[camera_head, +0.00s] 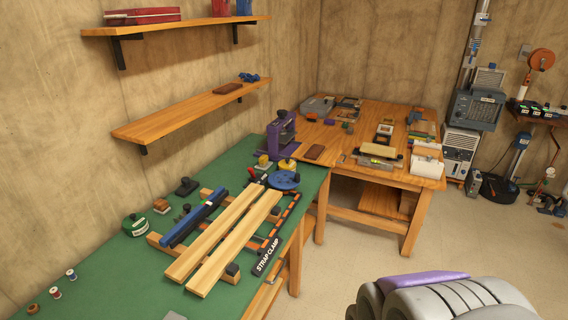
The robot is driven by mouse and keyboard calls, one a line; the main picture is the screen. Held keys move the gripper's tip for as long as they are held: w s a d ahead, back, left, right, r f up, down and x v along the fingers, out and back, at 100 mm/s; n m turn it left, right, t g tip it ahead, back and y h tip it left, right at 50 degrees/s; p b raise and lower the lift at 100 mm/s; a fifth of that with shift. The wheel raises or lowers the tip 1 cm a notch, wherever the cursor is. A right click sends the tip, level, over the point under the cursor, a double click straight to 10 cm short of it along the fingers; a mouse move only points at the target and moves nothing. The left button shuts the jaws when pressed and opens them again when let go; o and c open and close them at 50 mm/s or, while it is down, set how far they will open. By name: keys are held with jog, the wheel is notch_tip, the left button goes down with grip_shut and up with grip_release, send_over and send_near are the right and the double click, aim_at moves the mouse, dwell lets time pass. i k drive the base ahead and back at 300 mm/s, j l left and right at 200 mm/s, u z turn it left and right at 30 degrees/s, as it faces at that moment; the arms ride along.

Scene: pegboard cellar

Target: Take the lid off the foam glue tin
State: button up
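I cannot make out for sure which item is the foam glue tin, as no such label is readable. A small yellow tin-like item (287,165) stands by the blue disc at the far end of the green bench. A round green item with a white label (135,224) sits at the left of the same bench. Grey rounded parts with a purple piece at the lower right seem to be mine. No gripper fingertips show.
The green-topped bench (110,275) holds two long boards (225,240), a blue clamp bar (195,217) and a blue disc (284,180). A wooden table (350,110) with many small items stands beyond. Two shelves (190,108) hang above.

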aim_at(286, 164)
jog(key=i+l+u, duration=0.1)
jog(key=i+l, duration=0.25)
jog(key=i+l+u, duration=0.15)
jog(key=i+l, duration=0.25)
jog(key=i+l+u, duration=0.1)
jog(key=i+l, duration=0.3)
jog(key=i+l+u, duration=0.1)
jog(key=i+l, duration=0.25)
jog(key=l, duration=0.15)
jog(key=i+l+u, duration=0.15)
jog(key=i+l, duration=0.2)
jog(key=l, duration=0.15)
jog(key=i+l+u, duration=0.1)
jog(key=i+l, duration=0.2)
jog(key=l, duration=0.2)
jog(key=i+l+u, duration=0.15)
jog(key=i+l, duration=0.15)
jog(key=l, duration=0.25)
jog(key=i+l+u, duration=0.1)
jog(key=i+l, duration=0.15)
jog(key=l, duration=0.35)
